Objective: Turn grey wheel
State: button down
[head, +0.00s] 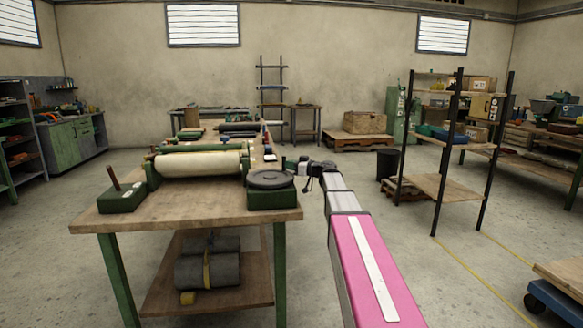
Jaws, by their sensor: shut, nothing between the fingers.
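The grey wheel (269,180) lies flat on top of a green box (270,200) at the right front of the wooden workbench (200,215). My pink and grey arm reaches forward along the bench's right side. My gripper (293,165) is at its far end, just beyond and to the right of the wheel, at about the height of the bench top. It is small and dark here, shut and empty. I cannot tell whether it touches the wheel or the box.
A pale roller (198,164) in green mounts lies behind. A green block with an upright handle (122,196) is at the bench's left. Dark rolls (207,270) lie on the lower shelf. A black-post rack (440,185) stands right; the floor between is mostly clear.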

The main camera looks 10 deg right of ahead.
aim_at(283, 162)
jog(key=w+n+g+y, duration=0.1)
jog(key=w+a+n+g+y, duration=0.1)
jog(key=g, duration=0.1)
jog(key=shift+w+n, duration=0.3)
jog(key=shift+w, duration=0.05)
jog(key=n+g, duration=0.1)
jog(key=w+a+n+g+y, duration=0.1)
jog(key=g, duration=0.1)
jog(key=shift+w+a+g, duration=0.15)
jog(key=shift+a+g, duration=0.3)
jog(key=shift+g, duration=0.05)
jog(key=shift+w+a, duration=0.55)
jog(key=shift+a, duration=0.25)
